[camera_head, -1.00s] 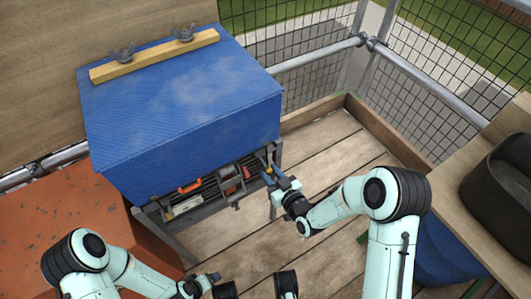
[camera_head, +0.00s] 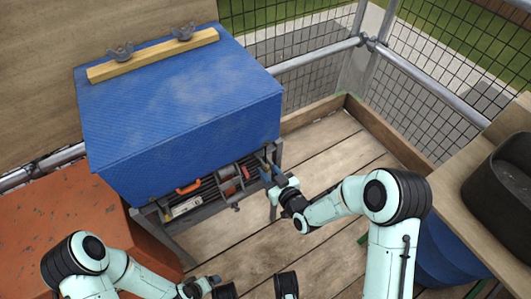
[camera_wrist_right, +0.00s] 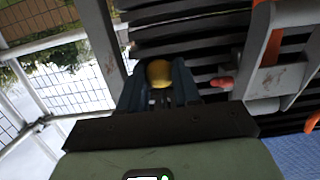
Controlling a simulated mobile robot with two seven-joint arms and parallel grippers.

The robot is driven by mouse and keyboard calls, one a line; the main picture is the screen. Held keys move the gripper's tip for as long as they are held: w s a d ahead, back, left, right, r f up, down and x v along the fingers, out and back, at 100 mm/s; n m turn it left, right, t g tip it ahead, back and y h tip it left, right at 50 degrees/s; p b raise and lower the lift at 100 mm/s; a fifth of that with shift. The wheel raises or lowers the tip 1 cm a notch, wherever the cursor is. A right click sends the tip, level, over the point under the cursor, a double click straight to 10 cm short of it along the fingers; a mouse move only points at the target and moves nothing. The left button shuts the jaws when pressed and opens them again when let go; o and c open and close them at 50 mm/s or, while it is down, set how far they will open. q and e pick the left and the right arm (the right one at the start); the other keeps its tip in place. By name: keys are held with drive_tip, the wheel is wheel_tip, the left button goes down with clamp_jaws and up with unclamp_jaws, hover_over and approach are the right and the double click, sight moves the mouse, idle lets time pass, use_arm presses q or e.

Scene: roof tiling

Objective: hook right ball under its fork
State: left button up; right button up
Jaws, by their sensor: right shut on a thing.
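My right gripper (camera_head: 267,168) is at the front right corner of the machine under the blue cover (camera_head: 205,140), just below the cover's lower edge. In the right wrist view its dark fingers (camera_wrist_right: 158,85) are shut on a yellow ball (camera_wrist_right: 159,73), close in front of black slats. The ball is too small to make out in the head view. I cannot clearly pick out its fork. My left gripper (camera_head: 212,281) is low in the head view, away from the machine; its fingers are too small to read.
A grey frame leg (camera_wrist_right: 98,40) stands just left of the fingers in the wrist view. Bare plank floor (camera_head: 330,150) lies right of the machine.

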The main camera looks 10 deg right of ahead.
drive_tip(key=shift+r+p, duration=0.5)
drive_tip(key=shift+r, duration=0.35)
drive_tip(key=shift+w+r, duration=0.15)
drive_tip(key=shift+r, duration=0.25)
drive_tip(key=o, duration=0.9)
drive_tip(key=shift+r, duration=0.1)
drive_tip(key=shift+a, duration=0.1)
drive_tip(key=o, duration=0.5)
drive_tip(key=shift+f, duration=0.2)
